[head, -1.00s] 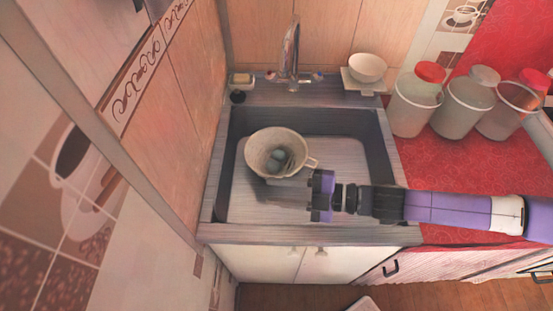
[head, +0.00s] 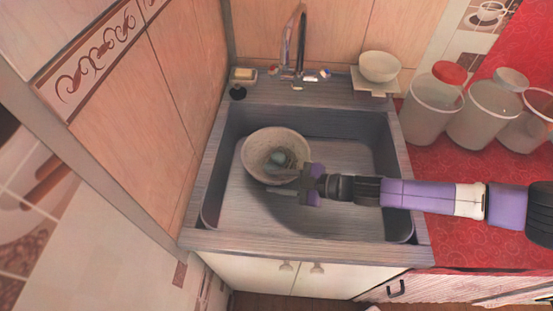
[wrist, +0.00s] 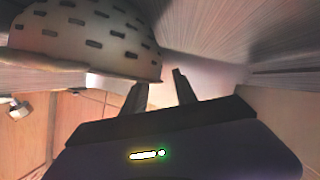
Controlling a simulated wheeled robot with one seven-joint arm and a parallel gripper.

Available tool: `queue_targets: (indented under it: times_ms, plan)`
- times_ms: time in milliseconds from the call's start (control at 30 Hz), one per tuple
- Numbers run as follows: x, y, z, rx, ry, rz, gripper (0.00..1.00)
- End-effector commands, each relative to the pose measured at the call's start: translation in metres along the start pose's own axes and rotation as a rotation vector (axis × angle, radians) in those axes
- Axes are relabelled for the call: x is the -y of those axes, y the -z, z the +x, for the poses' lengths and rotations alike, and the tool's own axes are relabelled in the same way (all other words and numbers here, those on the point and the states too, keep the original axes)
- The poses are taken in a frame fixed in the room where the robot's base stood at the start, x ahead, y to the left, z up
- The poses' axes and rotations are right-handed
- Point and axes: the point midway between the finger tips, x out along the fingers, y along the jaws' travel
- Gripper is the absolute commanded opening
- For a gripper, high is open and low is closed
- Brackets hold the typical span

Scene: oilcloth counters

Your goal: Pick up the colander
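The colander (head: 262,142) is a pale, round bowl with dark slots, standing in the sink basin. Rounded blue-grey shapes show inside it. It also shows in the wrist view (wrist: 85,32), filling the upper left. My gripper (head: 300,184) is at the colander's right side, low in the basin and close to its rim. The colander's handle is hidden behind my gripper in the head view. In the wrist view the two fingers of my gripper (wrist: 160,88) stand apart with a gap between them, beside the colander's wall. I cannot tell whether they touch it.
The sink (head: 330,230) has raised walls around the basin. A faucet (head: 300,45) stands behind it, with soap (head: 244,74) on the left and a white bowl (head: 380,66) on the right. Several jars (head: 430,115) crowd the red counter. The basin's front is clear.

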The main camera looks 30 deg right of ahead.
Motion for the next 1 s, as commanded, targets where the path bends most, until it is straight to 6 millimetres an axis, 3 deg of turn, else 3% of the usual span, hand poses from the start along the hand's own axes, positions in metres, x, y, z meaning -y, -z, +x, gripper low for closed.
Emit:
queue_targets:
  times_ms: [200,467,667,1000]
  plan:
    - [0.0,0.0,0.026,0.001,0.001,0.0,0.34]
    - [0.0,-0.001,0.029,0.001,0.001,0.0,0.34]
    - [0.0,-0.001,0.029,0.001,0.001,0.0,0.0]
    - [0.0,0.0,0.029,0.0,0.001,-0.001,0.0]
